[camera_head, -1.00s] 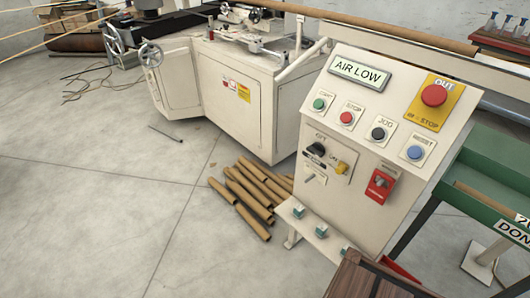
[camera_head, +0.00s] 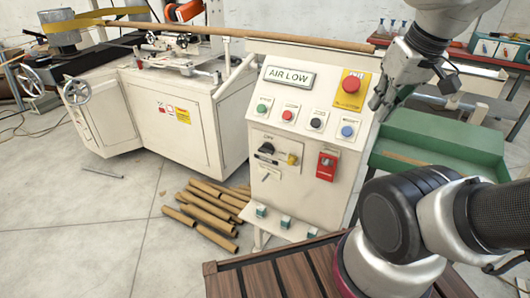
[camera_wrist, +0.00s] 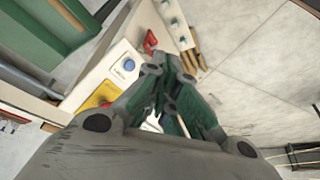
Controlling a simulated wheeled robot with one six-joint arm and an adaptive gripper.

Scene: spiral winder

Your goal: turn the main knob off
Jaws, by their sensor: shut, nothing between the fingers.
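The white control panel (camera_head: 320,120) stands in the middle of the head view. A black rotary knob (camera_head: 266,148) is on its lower left, under small lettering that seems to read OFF, beside a yellow knob (camera_head: 292,159). A red switch unit (camera_head: 327,165) is to their right. I cannot tell for sure which one is the main knob. My gripper (camera_head: 376,103) is shut and empty, beside the panel's upper right edge, right of the red stop button (camera_head: 351,85). In the wrist view its closed fingers (camera_wrist: 168,92) hide part of the panel; the blue button (camera_wrist: 129,65) shows beside them.
Green, red, black and blue (camera_head: 347,131) buttons line the panel under the AIR LOW display (camera_head: 289,77). A green tray (camera_head: 440,140) stands right of the panel. Cardboard tubes (camera_head: 208,210) lie on the floor to the left. A brown wooden surface (camera_head: 262,277) is in front.

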